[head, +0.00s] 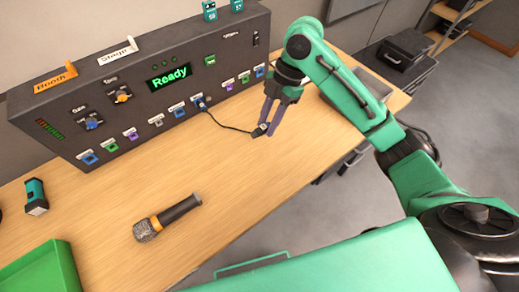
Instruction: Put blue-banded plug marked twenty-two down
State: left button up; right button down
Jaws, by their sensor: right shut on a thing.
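My right gripper (268,131) points down over the right part of the wooden table, its fingers shut on a small dark plug (259,131). A black cable runs from the plug left and up to a blue-marked socket (200,104) on the dark panel. The plug is too small to read a number, and I cannot make out its band. I cannot tell whether it touches the table. My left gripper is not in view.
The dark panel (160,90) with sockets, knobs and a "Ready" display stands along the table's back. A microphone (167,218), a teal device (36,196) and a green tray (45,272) are on the table (115,190). The table is bare between microphone and gripper.

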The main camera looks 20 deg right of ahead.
jog(key=p, duration=0.1)
send_over(264, 171)
jog(key=d, duration=0.2)
notch_tip(264, 171, down, 6)
jog(key=f, duration=0.8)
jog(key=f+p, duration=0.1)
jog(key=f, duration=0.4)
jog(key=shift+w+a, duration=0.2)
jog(key=shift+a, duration=0.1)
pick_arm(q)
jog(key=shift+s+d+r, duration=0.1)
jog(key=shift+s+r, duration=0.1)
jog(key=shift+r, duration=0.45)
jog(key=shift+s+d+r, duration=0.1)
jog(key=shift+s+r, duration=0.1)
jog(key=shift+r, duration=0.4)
pick_arm(e)
jog(key=shift+w+f, duration=0.1)
jog(key=shift+f, duration=0.05)
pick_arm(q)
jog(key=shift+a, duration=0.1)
pick_arm(e)
jog(key=shift+f, duration=0.3)
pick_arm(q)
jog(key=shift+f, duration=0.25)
pick_arm(e)
jog(key=c, duration=0.6)
grip_release()
